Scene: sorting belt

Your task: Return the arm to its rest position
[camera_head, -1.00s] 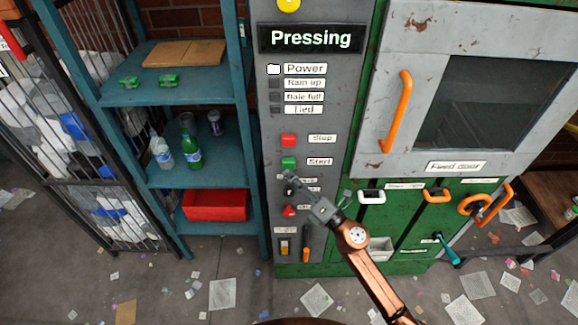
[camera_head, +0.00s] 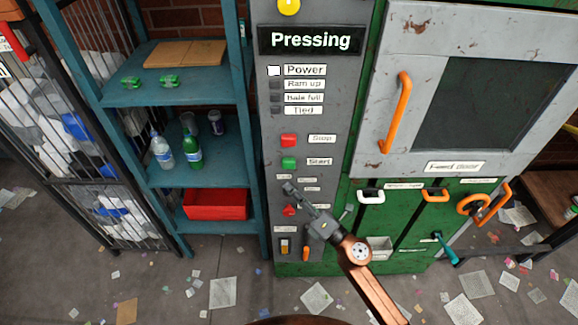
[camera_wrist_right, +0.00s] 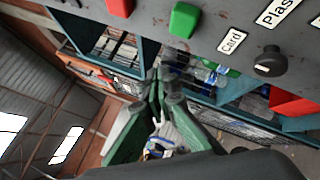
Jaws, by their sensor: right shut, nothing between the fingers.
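My right gripper (camera_head: 290,188) is shut and empty. In the head view it is in front of the grey control panel (camera_head: 306,233), below the green Start button (camera_head: 289,162) and near the red knob (camera_head: 289,210). In the right wrist view the closed fingers (camera_wrist_right: 168,75) point toward the panel, with the green button (camera_wrist_right: 184,20) close beyond them and a black knob (camera_wrist_right: 270,62) to the right. I cannot tell from the views how far the fingertips are from the panel. My left gripper is not in view.
A teal shelf (camera_head: 205,177) with bottles and a red bin (camera_head: 215,205) stands left of the panel. The green press has an orange door handle (camera_head: 397,112) and lower handles at right. Paper scraps litter the floor (camera_head: 170,290).

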